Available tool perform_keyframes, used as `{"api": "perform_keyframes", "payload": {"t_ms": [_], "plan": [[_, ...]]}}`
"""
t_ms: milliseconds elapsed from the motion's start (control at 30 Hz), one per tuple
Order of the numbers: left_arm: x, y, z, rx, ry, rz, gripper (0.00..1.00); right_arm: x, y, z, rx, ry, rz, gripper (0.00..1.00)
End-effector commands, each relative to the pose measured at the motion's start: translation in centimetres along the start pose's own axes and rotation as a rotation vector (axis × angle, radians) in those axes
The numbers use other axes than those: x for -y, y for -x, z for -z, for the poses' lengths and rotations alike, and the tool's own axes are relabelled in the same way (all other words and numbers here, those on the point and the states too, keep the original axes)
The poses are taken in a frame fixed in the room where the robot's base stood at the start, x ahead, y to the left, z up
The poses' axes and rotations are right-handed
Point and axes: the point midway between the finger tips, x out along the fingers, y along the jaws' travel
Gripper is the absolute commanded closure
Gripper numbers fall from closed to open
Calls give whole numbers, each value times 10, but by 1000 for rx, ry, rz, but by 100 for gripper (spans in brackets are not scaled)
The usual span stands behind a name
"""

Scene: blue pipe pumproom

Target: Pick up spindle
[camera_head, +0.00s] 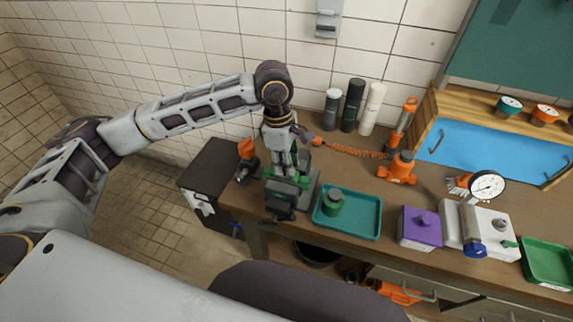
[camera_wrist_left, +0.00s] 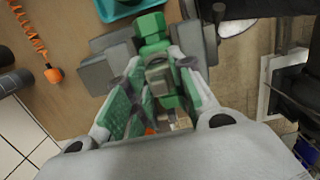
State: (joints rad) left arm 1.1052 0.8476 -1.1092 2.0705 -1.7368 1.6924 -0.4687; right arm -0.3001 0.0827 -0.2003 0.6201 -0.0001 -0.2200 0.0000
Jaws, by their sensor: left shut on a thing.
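My left gripper (camera_head: 284,160) reaches down from above to a grey vise-like fixture (camera_head: 286,196) at the left end of the workbench. In the left wrist view the green-padded fingers (camera_wrist_left: 158,72) are shut on a stepped green and grey piece (camera_wrist_left: 153,46), which looks like the spindle. Grey jaw blocks (camera_wrist_left: 108,68) of the fixture stand beside it. I cannot tell whether the piece still rests in the fixture. In the head view the gripper mostly hides it. My right gripper is not in view.
A teal tray (camera_head: 362,232) holding a green-grey cylinder (camera_head: 333,201) lies just right of the fixture. An orange tool (camera_head: 247,150) is at the left. Upright canisters (camera_head: 353,104) and a coiled orange hose (camera_head: 355,151) are behind. A purple box (camera_head: 419,229) stands further right.

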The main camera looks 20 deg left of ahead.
Motion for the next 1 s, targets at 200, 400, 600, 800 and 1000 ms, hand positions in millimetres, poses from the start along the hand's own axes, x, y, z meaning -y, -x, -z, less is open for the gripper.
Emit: {"api": "perform_keyframes", "payload": {"t_ms": [200, 400, 600, 800, 1000], "plan": [[0, 0, 0, 0, 0, 0, 100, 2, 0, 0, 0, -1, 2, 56], [0, 2, 0, 1, 0, -1, 100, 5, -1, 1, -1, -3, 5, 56], [-1, 16, -2, 1, -1, -2, 100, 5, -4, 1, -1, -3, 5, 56], [-1, 42, -6, 1, -1, -4, 100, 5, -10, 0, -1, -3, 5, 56], [-1, 70, -9, 1, 0, -3, 100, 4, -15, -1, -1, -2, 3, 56]]}}
